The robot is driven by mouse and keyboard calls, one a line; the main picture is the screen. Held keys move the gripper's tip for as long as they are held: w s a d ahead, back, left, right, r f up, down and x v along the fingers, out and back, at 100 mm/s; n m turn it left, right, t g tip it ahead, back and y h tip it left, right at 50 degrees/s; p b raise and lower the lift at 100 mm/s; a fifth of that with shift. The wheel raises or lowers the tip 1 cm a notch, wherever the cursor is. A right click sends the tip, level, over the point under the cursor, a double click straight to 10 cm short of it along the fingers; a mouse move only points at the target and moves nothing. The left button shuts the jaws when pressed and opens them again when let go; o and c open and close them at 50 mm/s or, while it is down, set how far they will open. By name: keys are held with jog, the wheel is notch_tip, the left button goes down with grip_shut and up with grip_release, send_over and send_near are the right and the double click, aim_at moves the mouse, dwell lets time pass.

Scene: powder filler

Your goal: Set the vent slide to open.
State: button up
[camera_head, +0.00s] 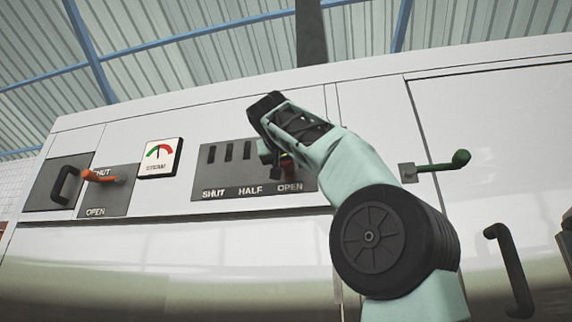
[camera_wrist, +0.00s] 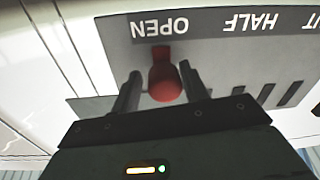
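The vent slide's grey plate (camera_head: 215,180) is on the white machine front, with SHUT, HALF and OPEN printed along its bottom from left to right. In the wrist view the plate (camera_wrist: 228,50) appears upside down. The slide's red knob (camera_wrist: 166,80) is at the OPEN label. My gripper (camera_wrist: 160,70) is open, with one finger on each side of the knob. A gap shows on the left side; whether the right finger touches cannot be told. In the head view my arm and gripper (camera_head: 277,158) mostly hide the knob.
An orange-red lever (camera_head: 102,177) on a SHUT/OPEN plate and a gauge (camera_head: 160,158) are to the left. A green-handled lever (camera_head: 445,164) is to the right, with a black door handle (camera_head: 510,270) below. Several dark vent slots (camera_wrist: 265,92) lie beside the knob.

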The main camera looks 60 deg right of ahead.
jog(key=shift+o, duration=0.6)
jog(key=shift+s, duration=0.15)
jog(key=shift+a, duration=0.25)
jog(key=b+v, duration=0.2)
jog(key=v, duration=1.4)
jog(key=shift+s+a+b, duration=0.25)
jog(key=shift+a+b, duration=0.1)
